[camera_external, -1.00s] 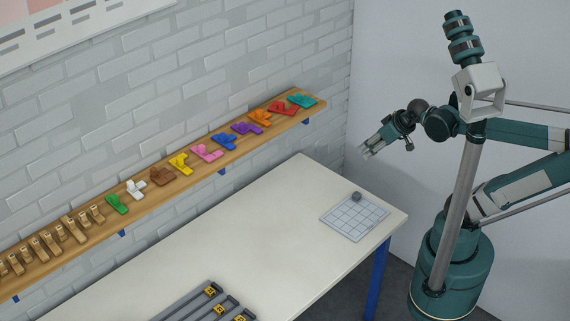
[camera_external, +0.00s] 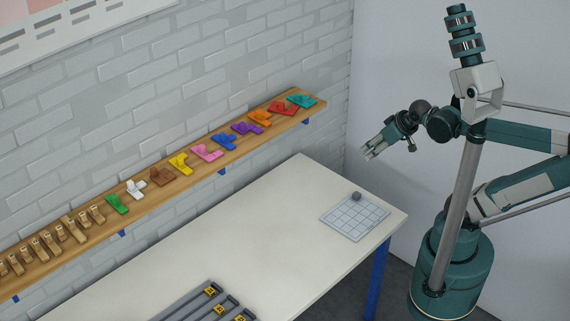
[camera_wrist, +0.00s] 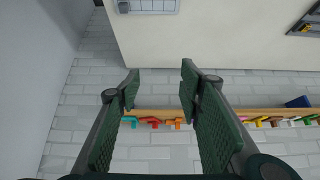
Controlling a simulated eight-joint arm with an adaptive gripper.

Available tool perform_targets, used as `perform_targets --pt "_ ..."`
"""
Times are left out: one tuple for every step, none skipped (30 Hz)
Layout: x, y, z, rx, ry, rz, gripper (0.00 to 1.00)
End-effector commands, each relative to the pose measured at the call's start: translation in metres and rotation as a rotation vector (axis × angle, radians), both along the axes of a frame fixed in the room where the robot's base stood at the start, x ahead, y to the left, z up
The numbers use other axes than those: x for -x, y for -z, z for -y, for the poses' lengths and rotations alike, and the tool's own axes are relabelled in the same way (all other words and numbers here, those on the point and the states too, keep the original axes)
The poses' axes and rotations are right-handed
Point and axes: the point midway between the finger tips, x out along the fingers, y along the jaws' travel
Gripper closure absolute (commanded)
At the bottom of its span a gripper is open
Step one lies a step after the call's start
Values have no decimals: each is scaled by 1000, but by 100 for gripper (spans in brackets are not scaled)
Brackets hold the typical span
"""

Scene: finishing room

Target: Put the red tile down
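The red tile (camera_external: 282,108) lies on the wooden wall shelf (camera_external: 63,240), near its right end, between an orange tile (camera_external: 259,117) and a teal tile (camera_external: 301,101). My gripper (camera_external: 369,152) is in the air to the right of the shelf's end, well apart from the red tile. In the wrist view my gripper (camera_wrist: 159,84) has its two fingers spread with nothing between them. The red tile (camera_wrist: 153,123) shows there small, beyond the fingers. A pale gridded board (camera_external: 345,225) lies on the white table's right end.
More coloured tiles and several wooden pieces (camera_external: 47,243) line the shelf. A grey knob (camera_external: 356,196) sits at the board's back edge. Dark grey racks with yellow labels (camera_external: 198,303) stand at the table's front. The middle of the white table (camera_external: 235,235) is clear.

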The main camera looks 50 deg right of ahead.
Motion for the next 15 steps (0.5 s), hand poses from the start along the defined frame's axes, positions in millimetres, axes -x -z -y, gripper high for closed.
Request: perform_targets --pt "-2 -1 0 -10 9 1 63" --pt "-4 -1 -1 -18 15 2 63" --pt "-7 -2 -2 -33 28 3 63" --pt "-9 -3 -2 -44 40 4 63" --pt "-12 -4 -3 -58 52 6 63" --pt "-17 -5 -4 -80 71 8 63" --pt "-20 -6 -6 -99 87 9 63" --pt "-24 -7 -6 -118 103 10 63" --pt "-30 -9 -8 -147 130 12 63" --pt "-34 -9 -9 -171 149 13 63" --pt "-39 -11 -10 -195 171 14 63" --pt "-46 -12 -12 -228 201 16 63" --pt "-51 -13 -13 -255 224 17 63" --pt "-56 -14 -14 -280 247 18 63" --pt "-63 -16 -15 -317 278 19 63"
